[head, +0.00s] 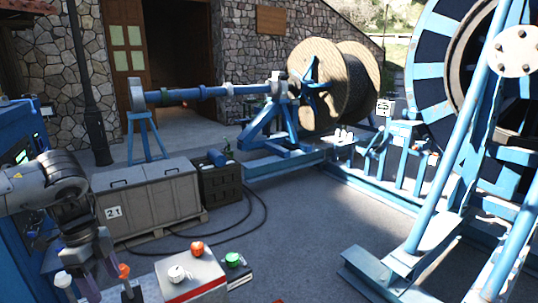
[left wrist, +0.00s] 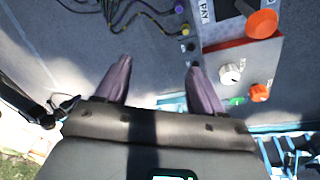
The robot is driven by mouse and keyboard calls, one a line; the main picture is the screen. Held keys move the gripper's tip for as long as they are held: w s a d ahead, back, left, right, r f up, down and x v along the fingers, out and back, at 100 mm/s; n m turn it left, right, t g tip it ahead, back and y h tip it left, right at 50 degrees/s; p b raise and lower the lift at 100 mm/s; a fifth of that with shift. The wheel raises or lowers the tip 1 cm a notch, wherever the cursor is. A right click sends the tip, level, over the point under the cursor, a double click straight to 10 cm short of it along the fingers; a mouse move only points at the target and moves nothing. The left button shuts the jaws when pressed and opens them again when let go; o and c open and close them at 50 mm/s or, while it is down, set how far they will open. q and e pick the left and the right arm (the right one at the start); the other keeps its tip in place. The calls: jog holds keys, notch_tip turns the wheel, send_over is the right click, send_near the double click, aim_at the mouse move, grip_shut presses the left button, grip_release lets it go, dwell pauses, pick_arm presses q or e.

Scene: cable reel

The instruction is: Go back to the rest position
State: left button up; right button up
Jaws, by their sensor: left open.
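My left gripper (head: 98,278) hangs from the arm at the left in the head view, pointing down beside the control panel. In the left wrist view its two purple fingers stand wide apart, and the gripper (left wrist: 158,66) is open with nothing between the fingertips. My right gripper is in neither view.
A control box (head: 192,283) carries a white knob (head: 177,273) and a red-orange knob (head: 197,248); a green knob (head: 235,259) sits beside it. An orange knob (head: 123,270) is close to the left gripper. Grey crates (head: 150,205), a cable reel (head: 318,85) and blue frames stand beyond.

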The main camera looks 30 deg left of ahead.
pick_arm(q)
jog(key=s+d+f+g+h+p, duration=0.15)
jog(key=s+d+f+h, duration=0.25)
jog(key=d+f, duration=0.65)
jog(key=s+d+f+t+h+p, duration=0.1)
jog(key=s+d+f+h+p, duration=0.45)
jog(key=f, duration=0.75)
jog(key=d+f+t+b, duration=0.2)
jog(key=d+f+t, duration=0.15)
jog(key=d, duration=1.15)
jog(key=w+d+r+n+t+y+p, duration=0.2)
jog(key=w+d+r+n+t+y, duration=0.3)
jog(key=w+d+n+t, duration=0.4)
jog(key=s+a+n+g+y, duration=0.1)
jog(key=s+a+g+y, duration=0.5)
jog(key=s+a+g, duration=0.1)
jog(key=shift+s+a+g+y, duration=0.4)
jog(key=shift+s+g, duration=0.3)
jog(key=shift+s, duration=0.35)
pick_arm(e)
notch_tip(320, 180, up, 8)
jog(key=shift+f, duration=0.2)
